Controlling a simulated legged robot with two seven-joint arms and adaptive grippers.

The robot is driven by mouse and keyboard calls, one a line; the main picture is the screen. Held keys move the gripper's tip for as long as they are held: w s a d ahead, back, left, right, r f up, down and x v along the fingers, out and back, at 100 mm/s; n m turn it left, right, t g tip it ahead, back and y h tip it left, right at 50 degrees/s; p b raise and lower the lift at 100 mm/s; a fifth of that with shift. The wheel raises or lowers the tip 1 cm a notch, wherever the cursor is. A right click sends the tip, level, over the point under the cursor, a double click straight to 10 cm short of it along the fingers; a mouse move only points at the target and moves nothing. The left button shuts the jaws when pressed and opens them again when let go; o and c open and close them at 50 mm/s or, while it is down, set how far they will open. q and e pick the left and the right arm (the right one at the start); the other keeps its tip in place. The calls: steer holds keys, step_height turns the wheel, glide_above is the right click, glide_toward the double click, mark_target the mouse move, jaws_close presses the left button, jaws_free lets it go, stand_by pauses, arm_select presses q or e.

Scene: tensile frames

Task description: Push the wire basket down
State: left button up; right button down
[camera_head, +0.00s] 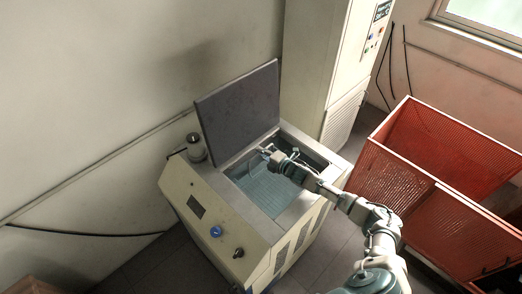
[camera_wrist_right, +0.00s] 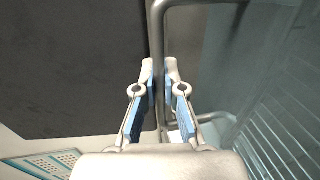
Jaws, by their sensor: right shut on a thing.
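The wire basket (camera_head: 262,188) sits inside the open tank of a beige machine, and its wires look bluish there. My right gripper (camera_head: 267,151) is at the back of the tank opening, near the foot of the raised lid. In the right wrist view my right gripper (camera_wrist_right: 160,85) is shut on a grey metal bar of the basket, its handle (camera_wrist_right: 157,40), which runs between the two blue-padded fingers. The basket's wires (camera_wrist_right: 285,125) show at the right of that view. My forearm hides part of the tank's right side. My left gripper is in neither view.
The machine's dark lid (camera_head: 240,112) stands open behind the tank. The beige machine (camera_head: 205,215) has a blue knob on its front. A tall cabinet (camera_head: 320,70) stands behind it. Red mesh crates (camera_head: 430,190) stand at the right.

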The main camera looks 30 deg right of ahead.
steer(key=c, duration=1.3)
jaws_free()
steer(key=shift+r, duration=0.1)
steer(key=shift+o, duration=0.2)
steer(key=v, duration=1.2)
